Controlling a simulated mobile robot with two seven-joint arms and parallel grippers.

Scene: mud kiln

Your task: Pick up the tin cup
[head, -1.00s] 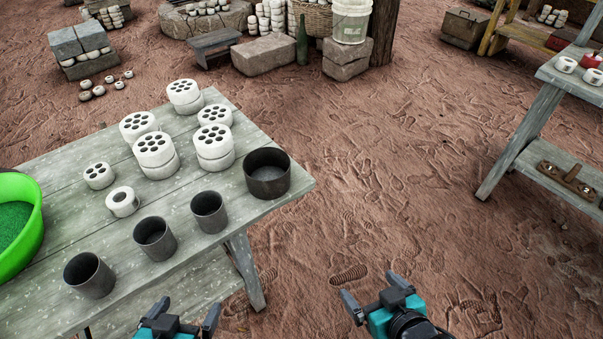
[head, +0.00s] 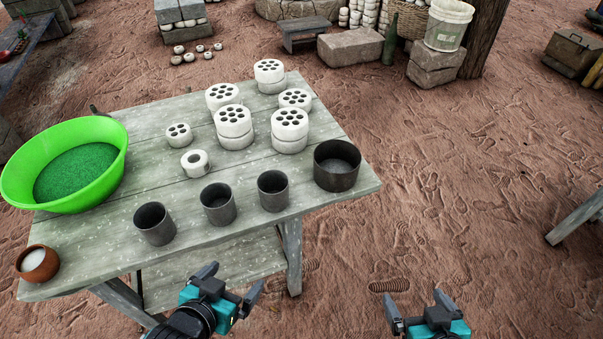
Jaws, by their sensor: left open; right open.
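Three dark grey metal cups stand upright in a row along the near side of the wooden table (head: 115,258): a left cup (head: 155,229), a middle cup (head: 218,210) and a right cup (head: 273,196). A wider dark pot (head: 336,175) stands by the table's right corner. I cannot tell by name which one is the tin cup. My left gripper (head: 230,282) is open and empty, in front of the table's near edge, below the cups in the view. My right gripper (head: 415,297) is open and empty over bare ground, right of the table.
Several white perforated clay pieces (head: 234,121) stand behind the cups, with a white ring (head: 195,163) close to them. A green basin (head: 100,185) and a small brown bowl (head: 38,263) are at the table's left.

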